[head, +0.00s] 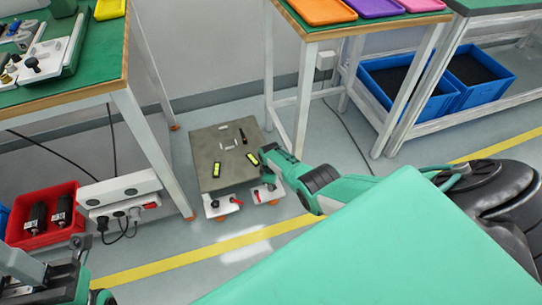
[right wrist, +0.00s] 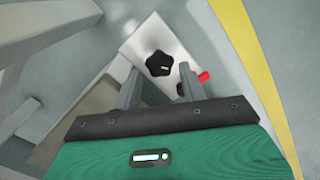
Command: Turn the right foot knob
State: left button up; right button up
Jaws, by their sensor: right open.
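The low grey platform (head: 222,150) stands on the floor, with a white left foot (head: 216,208) and a white right foot (head: 266,195) at its front edge. In the right wrist view, the black lobed knob (right wrist: 159,63) sits on a white foot plate (right wrist: 150,35), with a red tab (right wrist: 204,76) beside it. My right gripper (right wrist: 158,73) is open, its two fingers apart on either side below the knob; I see no contact. In the head view the gripper partly covers the right foot. Part of my left arm (head: 45,275) is at the lower left; its fingers are unclear.
A green-topped table (head: 105,75) stands at left, with a power strip (head: 120,190) and red bin (head: 45,215) below. Another table (head: 305,75) stands behind the platform, and blue bins (head: 400,80) sit on a shelf at right. Floor in front, with a yellow line (head: 180,258), is clear.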

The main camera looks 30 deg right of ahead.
notch_tip(320, 180, up, 4)
jog(key=p, duration=0.2)
jog(key=shift+r+p, duration=0.15)
jog(key=shift+p, duration=0.25)
pick_arm(q)
jog(key=w+d+f+n+g+y+p, duration=0.25)
jog(key=w+d+f+g+y, duration=0.25)
jog(key=w+f+g, duration=0.45)
jog(key=s+d+f+g+p, duration=0.1)
jog(key=s+f+g, duration=0.2)
jog(key=f+g, duration=0.2)
jog(key=s+d+f+g+y+p, duration=0.1)
jog(key=f+g, duration=0.4)
jog(key=f, duration=0.7)
jog(key=shift+s+d+p, duration=0.35)
jog(key=shift+s+p, duration=0.1)
jog(key=shift+s, duration=0.6)
pick_arm(e)
notch_tip(320, 180, up, 8)
jog(key=shift+w+a+r, duration=0.15)
pick_arm(q)
jog(key=shift+m+g, duration=0.25)
